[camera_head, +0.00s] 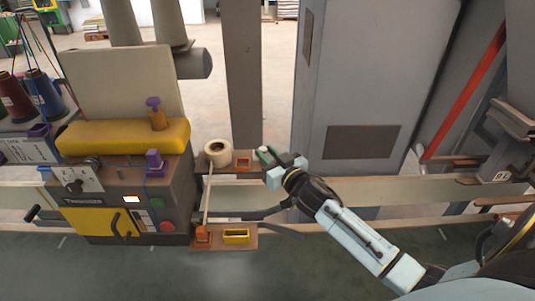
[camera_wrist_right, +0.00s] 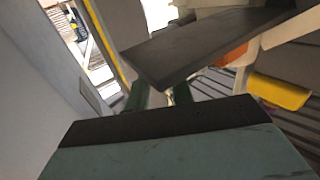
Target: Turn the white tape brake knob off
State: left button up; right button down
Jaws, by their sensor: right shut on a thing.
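The white tape brake knob (camera_head: 262,151) shows as a small pale piece at the right end of the tape roll's bracket. My right gripper (camera_head: 264,157) comes in from the lower right and is at the knob, shut on it. The fingers cover most of the knob, so its turned position cannot be told. The white tape roll (camera_head: 218,147) sits just left of it. In the right wrist view, my dark green fingers (camera_wrist_right: 158,95) are partly hidden, and the knob cannot be made out clearly. My left gripper is not in view.
An orange part (camera_head: 243,164) lies between roll and gripper. A grey cabinet (camera_head: 365,90) stands behind. A pale conveyor belt (camera_head: 400,189) runs across.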

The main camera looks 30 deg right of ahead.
jog(key=n+y, duration=0.1)
jog(key=y, duration=0.1)
jog(key=n+y+p, duration=0.1)
jog(key=y, duration=0.1)
jog(key=shift+d+r+n+g, duration=0.1)
jog(key=shift+d+n+g, duration=0.2)
jog(key=shift+d, duration=0.1)
jog(key=shift+w+d+n+y, duration=0.1)
jog(key=shift+n+y, duration=0.3)
jog(key=shift+y, duration=0.2)
jog(key=n+y, duration=0.1)
jog(key=n+g+y+b, duration=0.1)
jog(key=shift+w+d+y, duration=0.1)
jog(key=shift+d+y, duration=0.1)
jog(key=shift+y, duration=0.1)
jog(key=n+g+y+b, duration=0.1)
jog(key=y+b, duration=0.1)
jog(key=n+g+y+b, duration=0.1)
jog(key=n+g+b, duration=0.1)
jog(key=n+g+y+b, duration=0.1)
jog(key=y+b, duration=0.1)
jog(key=shift+w+d+f+n+g+y, duration=0.25)
jog(key=shift+w+d+n+g+y, duration=0.05)
jog(key=shift+g, duration=0.1)
jog(key=shift+w+r+n+g+y+b, duration=0.15)
jog(key=shift+n+g+y+b, duration=0.65)
jog(key=shift+g+b, duration=0.5)
jog(key=c, duration=2.2)
grip_release()
